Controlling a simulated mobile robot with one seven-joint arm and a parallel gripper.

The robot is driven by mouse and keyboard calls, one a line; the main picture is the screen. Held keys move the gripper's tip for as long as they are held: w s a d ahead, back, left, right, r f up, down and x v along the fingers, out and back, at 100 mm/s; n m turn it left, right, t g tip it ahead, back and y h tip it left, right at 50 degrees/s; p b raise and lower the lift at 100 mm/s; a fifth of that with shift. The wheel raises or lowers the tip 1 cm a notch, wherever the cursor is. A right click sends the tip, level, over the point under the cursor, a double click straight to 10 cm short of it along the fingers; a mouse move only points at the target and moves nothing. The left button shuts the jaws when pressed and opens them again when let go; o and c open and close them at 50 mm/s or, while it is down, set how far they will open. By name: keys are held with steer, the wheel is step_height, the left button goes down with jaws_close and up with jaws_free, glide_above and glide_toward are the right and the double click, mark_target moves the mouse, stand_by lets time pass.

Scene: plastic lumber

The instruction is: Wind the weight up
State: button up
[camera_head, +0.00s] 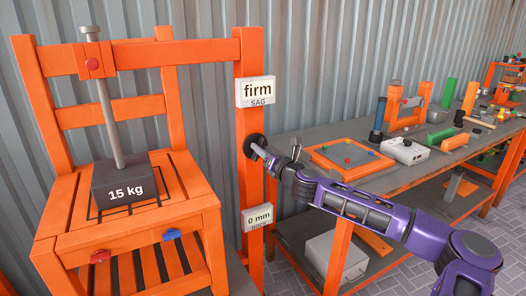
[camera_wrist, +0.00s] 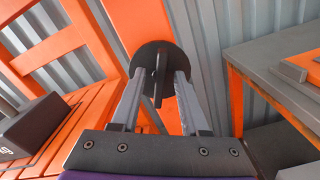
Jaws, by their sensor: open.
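The dark grey weight (camera_head: 131,185) marked "15 kg" rests on the slatted seat of the orange chair (camera_head: 184,221), with a grey rod (camera_head: 107,110) rising from it to the top of the frame. A round black crank disc (camera_head: 254,147) is on the orange post; it also shows in the wrist view (camera_wrist: 144,62) with a dark upright bar across its middle. My gripper (camera_wrist: 159,78) is at the disc, its two fingers apart on either side of the bar. I cannot tell whether the fingers touch it. The weight shows partly at the wrist view's left edge (camera_wrist: 38,124).
Signs on the post read "firm SAG" (camera_head: 256,91) and "0 mm" (camera_head: 257,218). A grey workbench (camera_head: 300,142) to the right holds an orange board (camera_head: 345,160), a white box (camera_head: 404,151) and several blocks. A corrugated wall (camera_head: 206,60) stands close behind.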

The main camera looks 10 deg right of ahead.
jaws_close()
steer(key=shift+n, duration=0.3)
